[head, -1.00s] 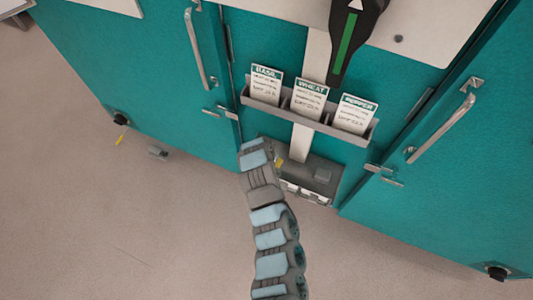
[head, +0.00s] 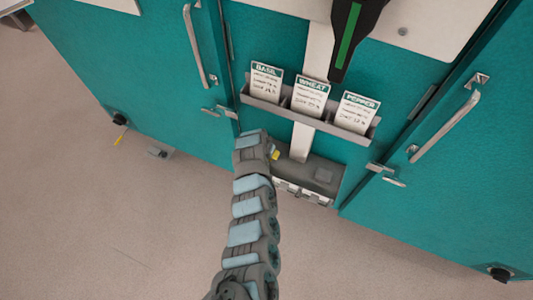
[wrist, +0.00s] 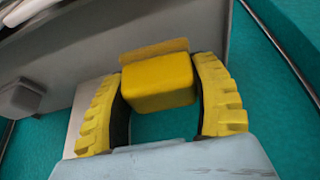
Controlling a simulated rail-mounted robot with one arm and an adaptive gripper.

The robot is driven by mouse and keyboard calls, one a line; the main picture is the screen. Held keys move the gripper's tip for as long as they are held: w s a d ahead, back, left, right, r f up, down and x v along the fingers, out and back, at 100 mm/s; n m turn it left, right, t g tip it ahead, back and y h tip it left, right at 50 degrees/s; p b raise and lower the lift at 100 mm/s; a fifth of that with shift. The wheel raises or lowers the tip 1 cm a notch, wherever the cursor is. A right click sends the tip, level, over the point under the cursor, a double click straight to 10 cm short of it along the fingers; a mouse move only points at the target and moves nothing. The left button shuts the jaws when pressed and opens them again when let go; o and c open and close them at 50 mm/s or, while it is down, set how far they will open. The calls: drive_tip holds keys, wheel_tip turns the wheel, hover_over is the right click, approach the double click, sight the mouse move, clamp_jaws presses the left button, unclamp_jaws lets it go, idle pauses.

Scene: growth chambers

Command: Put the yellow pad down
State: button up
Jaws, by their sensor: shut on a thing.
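The yellow pad (wrist: 158,82) is a small block with a thin flat edge behind it, seen in the wrist view between the two ribbed yellow fingers of my gripper (wrist: 160,72). My gripper is shut on it. Green surface shows below the pad, between the fingers. In the head view my arm's end is in front of the teal cabinet, just left of the grey box; a small yellow patch (head: 275,154) shows there, and I cannot tell whether it is pad or finger. The fingers are mostly hidden in that view.
A grey box (head: 322,176) sits low on the cabinet front, under a rack (head: 262,104) with basil, wheat and pepper cards. Door handles (head: 447,124) stick out on both sides. The floor (head: 90,220) at left is mostly clear.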

drive_tip(key=shift+w+f, duration=0.4)
drive_tip(key=shift+f, duration=0.05)
drive_tip(key=shift+w+f+b, duration=0.3)
drive_tip(key=shift+f+b, duration=0.2)
drive_tip(key=shift+b, duration=0.05)
drive_tip(key=shift+w+a+f+b, duration=0.1)
drive_tip(key=shift+f+b, duration=0.45)
drive_tip(key=shift+f, duration=0.75)
drive_tip(key=o, duration=1.2)
